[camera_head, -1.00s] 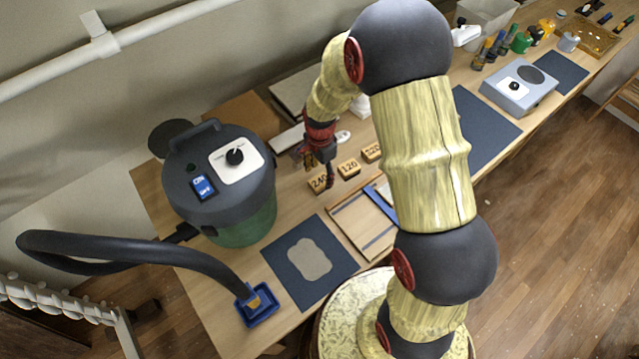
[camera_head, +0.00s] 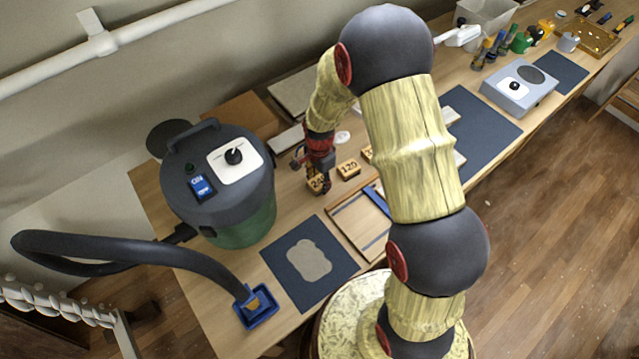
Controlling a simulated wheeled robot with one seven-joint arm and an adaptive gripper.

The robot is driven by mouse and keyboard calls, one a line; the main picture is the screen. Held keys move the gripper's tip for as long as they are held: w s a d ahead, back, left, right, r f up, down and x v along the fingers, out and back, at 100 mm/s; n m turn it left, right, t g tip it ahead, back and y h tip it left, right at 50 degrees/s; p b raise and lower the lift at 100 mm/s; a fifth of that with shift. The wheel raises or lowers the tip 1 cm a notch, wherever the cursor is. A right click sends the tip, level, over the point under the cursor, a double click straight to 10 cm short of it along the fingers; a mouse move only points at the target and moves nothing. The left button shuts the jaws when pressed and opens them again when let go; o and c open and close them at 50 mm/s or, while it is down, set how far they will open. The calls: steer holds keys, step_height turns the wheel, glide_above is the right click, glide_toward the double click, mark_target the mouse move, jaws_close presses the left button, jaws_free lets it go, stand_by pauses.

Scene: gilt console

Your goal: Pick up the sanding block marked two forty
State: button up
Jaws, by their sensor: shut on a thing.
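The sanding block marked 240 (camera_head: 316,186) is a small tan block with dark figures on its face, in the middle of the bench. My gripper (camera_head: 319,180) points down over it and is shut on it. The fingers hide part of the block and its figures. I cannot tell whether the block is resting on the bench or slightly raised. A matching block marked 120 (camera_head: 348,169) stands just to its right, apart from it.
A vacuum (camera_head: 220,185) with a dark hose stands left. A blue tray (camera_head: 257,306) and a dark mat (camera_head: 309,262) lie in front. A wooden board with a blue strip (camera_head: 362,226) lies near the blocks. A blue-grey device (camera_head: 518,88) stands right.

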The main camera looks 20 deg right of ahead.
steer(key=c, duration=0.5)
steer(key=shift+r, duration=0.1)
steer(key=shift+r, duration=0.6)
steer(key=shift+s+d+r+p, duration=0.5)
steer(key=shift+s+d+r, duration=0.15)
steer(key=shift+s+r, duration=1.45)
steer(key=shift+s+d+r+p, duration=0.45)
steer(key=shift+s+d+r, duration=0.2)
steer(key=shift+s+r, duration=1.45)
steer(key=shift+s+d+r+p, duration=0.6)
steer(key=shift+s+r, duration=1)
steer(key=shift+s, duration=0.95)
